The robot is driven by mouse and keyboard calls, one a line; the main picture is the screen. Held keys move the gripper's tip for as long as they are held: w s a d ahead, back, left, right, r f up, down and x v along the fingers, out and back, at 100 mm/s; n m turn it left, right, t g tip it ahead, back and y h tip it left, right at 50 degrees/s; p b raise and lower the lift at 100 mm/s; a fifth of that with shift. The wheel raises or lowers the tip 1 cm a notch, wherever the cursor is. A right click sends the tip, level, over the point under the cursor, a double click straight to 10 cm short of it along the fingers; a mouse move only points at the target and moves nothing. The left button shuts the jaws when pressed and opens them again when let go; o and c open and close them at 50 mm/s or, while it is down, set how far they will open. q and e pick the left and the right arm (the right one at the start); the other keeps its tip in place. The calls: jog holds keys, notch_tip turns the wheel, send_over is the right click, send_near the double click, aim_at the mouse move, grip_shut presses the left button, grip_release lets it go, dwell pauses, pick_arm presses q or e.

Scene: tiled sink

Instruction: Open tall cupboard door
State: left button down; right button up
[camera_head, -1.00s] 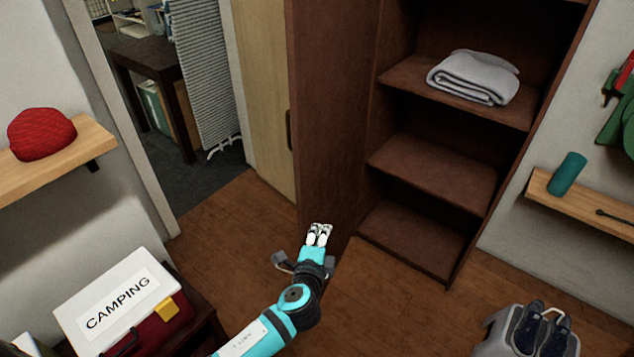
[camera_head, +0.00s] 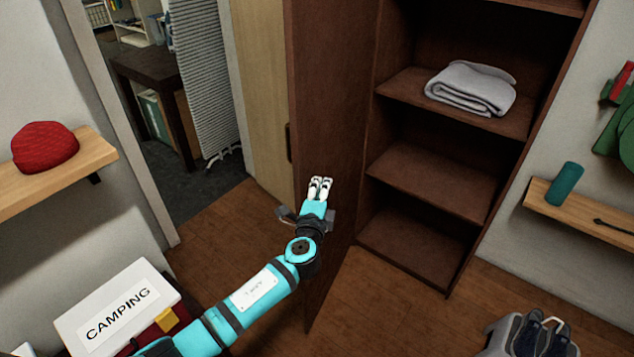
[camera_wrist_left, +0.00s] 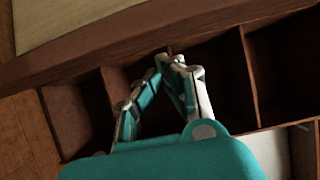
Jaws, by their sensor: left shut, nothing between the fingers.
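The tall cupboard (camera_head: 412,235) is dark brown wood with open shelves. Its door (camera_head: 333,120) stands wide open, swung out to the left, with its inner face toward the shelves. My left gripper (camera_head: 320,182) is shut and empty, in front of the door's inner face; I cannot tell whether it touches. In the left wrist view the gripper (camera_wrist_left: 172,62) points at a brown wooden edge (camera_wrist_left: 110,40), with dark shelf compartments (camera_wrist_left: 220,80) around it. A dark handle (camera_head: 289,143) shows at the door's left edge.
A folded grey towel (camera_head: 470,88) lies on a cupboard shelf. A white CAMPING box (camera_head: 118,305) stands at lower left. Wall shelves hold a red hat (camera_head: 45,147) and a teal cylinder (camera_head: 565,183). Floor before the cupboard is clear.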

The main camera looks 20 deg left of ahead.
pick_arm(q)
jog(key=shift+a, duration=0.65)
